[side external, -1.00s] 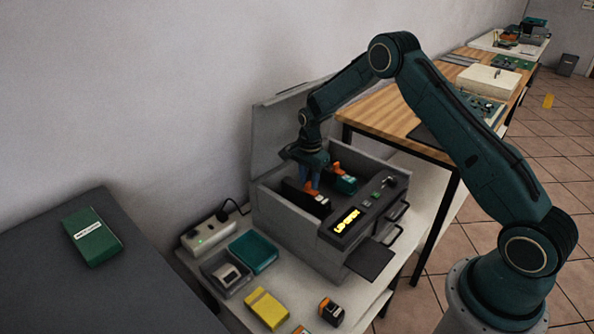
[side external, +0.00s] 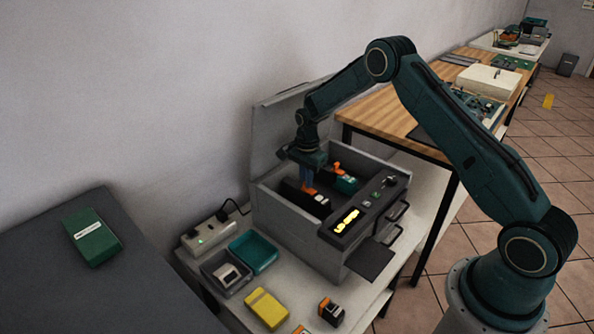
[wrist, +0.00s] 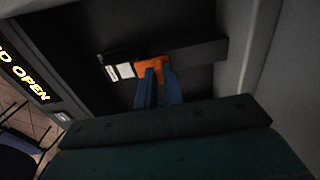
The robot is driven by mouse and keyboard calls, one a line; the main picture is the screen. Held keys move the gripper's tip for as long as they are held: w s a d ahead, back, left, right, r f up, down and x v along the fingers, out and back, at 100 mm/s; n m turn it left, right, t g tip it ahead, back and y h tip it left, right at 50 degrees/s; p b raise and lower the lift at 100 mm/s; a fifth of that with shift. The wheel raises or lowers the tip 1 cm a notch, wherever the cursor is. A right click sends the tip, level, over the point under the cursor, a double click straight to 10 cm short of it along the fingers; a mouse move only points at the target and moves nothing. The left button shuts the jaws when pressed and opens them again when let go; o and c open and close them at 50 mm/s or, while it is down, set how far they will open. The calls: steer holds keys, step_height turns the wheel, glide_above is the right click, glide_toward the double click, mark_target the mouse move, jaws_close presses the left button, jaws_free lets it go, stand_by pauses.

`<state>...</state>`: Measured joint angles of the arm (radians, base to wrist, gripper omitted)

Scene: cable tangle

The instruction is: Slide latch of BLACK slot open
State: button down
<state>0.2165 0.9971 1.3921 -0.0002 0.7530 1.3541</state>
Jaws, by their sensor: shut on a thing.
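The printer (side external: 289,238) stands with its lid (side external: 276,128) raised. Inside it, a black cartridge (side external: 290,196) lies in its slot, with an orange latch (side external: 308,189) on top. The wrist view shows the dark slot bar (wrist: 200,55) and the orange latch (wrist: 149,68) across it. My gripper (side external: 306,178), with blue fingers, reaches down into the printer and is shut on this orange latch; its fingertips (wrist: 157,70) partly hide it. A teal cartridge (side external: 346,185) with its own orange latch (side external: 337,168) sits to the right.
The printer walls stand close around my gripper. A front panel with a lit display (side external: 346,221) is to the right. On the table are a power strip (side external: 206,232), a teal tray (side external: 253,251), a grey tray (side external: 226,272), a yellow box (side external: 266,308) and a small cartridge (side external: 331,311).

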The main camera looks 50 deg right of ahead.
steer(key=shift+w, duration=1.05)
steer(key=shift+r, duration=0.1)
steer(key=c, duration=1.5)
jaws_free()
step_height(320, 180, up, 7)
steer(key=shift+r, duration=0.2)
